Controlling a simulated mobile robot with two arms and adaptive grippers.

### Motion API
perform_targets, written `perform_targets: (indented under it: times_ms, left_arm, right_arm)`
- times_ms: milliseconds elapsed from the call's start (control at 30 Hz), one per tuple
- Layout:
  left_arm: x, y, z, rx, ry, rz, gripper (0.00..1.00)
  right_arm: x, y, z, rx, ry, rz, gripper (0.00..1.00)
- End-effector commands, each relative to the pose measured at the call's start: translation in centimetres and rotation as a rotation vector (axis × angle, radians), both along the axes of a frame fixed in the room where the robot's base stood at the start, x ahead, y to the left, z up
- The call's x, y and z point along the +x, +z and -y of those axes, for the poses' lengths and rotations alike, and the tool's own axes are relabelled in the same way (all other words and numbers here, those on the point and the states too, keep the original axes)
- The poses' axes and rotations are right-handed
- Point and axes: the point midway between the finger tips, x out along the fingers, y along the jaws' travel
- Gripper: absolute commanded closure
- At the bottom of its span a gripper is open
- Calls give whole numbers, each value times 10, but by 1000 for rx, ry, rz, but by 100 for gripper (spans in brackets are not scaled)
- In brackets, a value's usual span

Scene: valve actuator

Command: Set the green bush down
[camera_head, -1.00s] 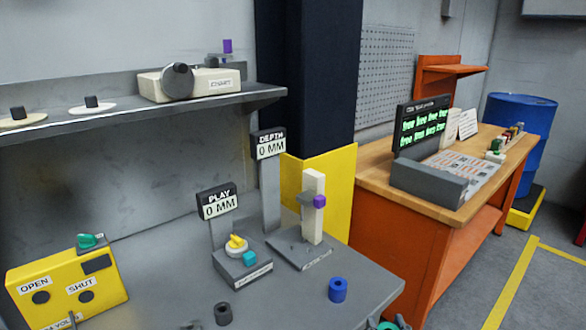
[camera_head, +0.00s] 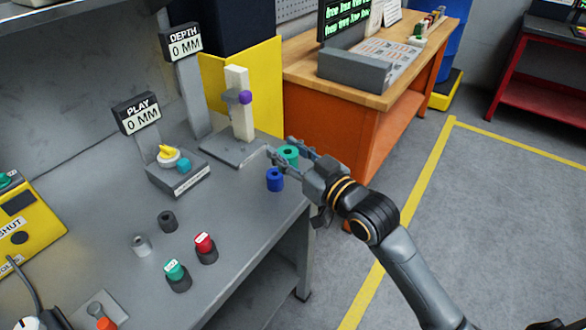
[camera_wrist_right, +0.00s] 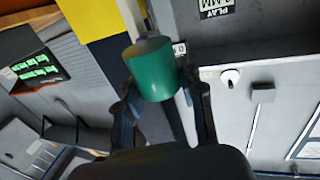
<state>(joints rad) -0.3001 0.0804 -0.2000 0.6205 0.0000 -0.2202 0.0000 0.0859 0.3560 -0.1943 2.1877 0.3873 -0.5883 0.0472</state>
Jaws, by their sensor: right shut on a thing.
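The green bush (camera_head: 289,153) is a short hollow cylinder. My right gripper (camera_head: 281,152) is shut on it near the right edge of the grey bench (camera_head: 225,215). In the right wrist view the green bush (camera_wrist_right: 152,70) sits between the two fingers (camera_wrist_right: 165,95). In the head view it appears just behind and above the blue bush (camera_head: 275,179); whether it touches the bench I cannot tell. My left gripper is not in view.
The depth gauge stand (camera_head: 238,115) and the play gauge block (camera_head: 178,172) stand on the bench to the left. A dark bush (camera_head: 168,221), a grey one (camera_head: 141,245) and red (camera_head: 205,248) and green (camera_head: 176,275) knobs are nearer. Bench space between them is clear.

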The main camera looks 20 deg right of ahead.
Motion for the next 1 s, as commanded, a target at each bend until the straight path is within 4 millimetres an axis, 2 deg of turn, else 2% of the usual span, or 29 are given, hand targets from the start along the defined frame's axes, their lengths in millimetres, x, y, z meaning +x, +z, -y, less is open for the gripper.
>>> perform_targets:
  times_ms: [233,333,700,833,1000]
  left_arm:
    - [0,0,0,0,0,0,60]
    - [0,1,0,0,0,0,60]
    - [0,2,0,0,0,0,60]
    - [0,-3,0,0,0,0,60]
    - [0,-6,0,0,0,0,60]
  right_arm:
    - [1,0,0,0,0,1,96]
    - [9,-4,3,-1,-1,-1,96]
    - [87,-41,35,-4,-5,1,96]
    - [105,-68,42,-4,-3,-2,96]
    - [118,-84,47,-1,-2,2,96]
